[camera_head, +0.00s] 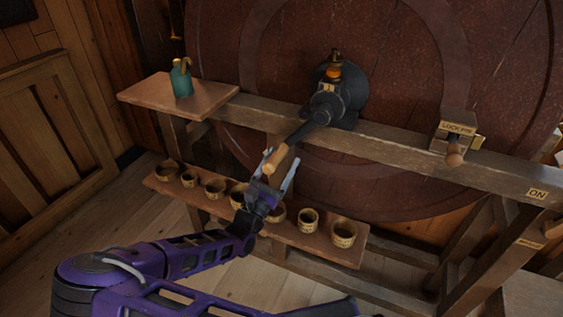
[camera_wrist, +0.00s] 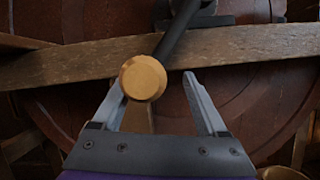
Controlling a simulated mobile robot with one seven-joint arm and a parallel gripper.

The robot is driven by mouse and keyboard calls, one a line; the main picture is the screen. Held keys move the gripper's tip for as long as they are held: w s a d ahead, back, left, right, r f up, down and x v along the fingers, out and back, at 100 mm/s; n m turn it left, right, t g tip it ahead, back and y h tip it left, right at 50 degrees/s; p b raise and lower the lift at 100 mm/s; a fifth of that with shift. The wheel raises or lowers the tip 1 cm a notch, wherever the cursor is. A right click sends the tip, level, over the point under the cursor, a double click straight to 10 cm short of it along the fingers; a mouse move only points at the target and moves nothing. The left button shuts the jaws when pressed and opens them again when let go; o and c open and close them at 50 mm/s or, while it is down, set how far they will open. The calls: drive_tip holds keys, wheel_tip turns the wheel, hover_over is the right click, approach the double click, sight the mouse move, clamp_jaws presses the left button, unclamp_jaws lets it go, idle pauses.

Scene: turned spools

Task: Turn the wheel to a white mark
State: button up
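The wheel (camera_head: 420,90) is a large dark red wooden disc behind a timber frame. A black crank (camera_head: 322,112) stands at its hub and ends in a light wooden handle (camera_head: 276,159). The handle's round end (camera_wrist: 143,78) faces the camera in the wrist view, overlapping the left fingertip. My gripper (camera_head: 282,158) is open, its fingers spread with the handle between them, closer to the left one. I cannot tell whether that finger touches it. A small pale tag (camera_head: 327,88) shows near the hub; I cannot make out a white mark on the wheel.
A beam (camera_head: 400,144) crosses before the wheel, bearing a "LOCK PIN" block (camera_head: 458,130) with a wooden knob and an "ON" plate (camera_head: 537,194). A lower shelf (camera_head: 290,236) holds several small cups. A side shelf (camera_head: 215,91) carries a teal container (camera_head: 181,81).

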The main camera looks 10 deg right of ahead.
drive_tip(key=shift+s+d+f, duration=0.15)
drive_tip(key=shift+d+f, duration=0.05)
drive_tip(key=v, duration=1.7)
drive_tip(key=shift+a, duration=0.35)
drive_tip(key=shift+r, duration=0.15)
wheel_tip(320, 180, up, 7)
drive_tip(key=s+n+g+y+p, duration=0.1)
drive_tip(key=n+g+y+p, duration=0.15)
drive_tip(key=n+y, duration=0.2)
drive_tip(key=shift+h, duration=0.35)
drive_tip(key=b+x, duration=0.1)
drive_tip(key=x, duration=1.6)
drive_tip(key=shift+d, duration=0.15)
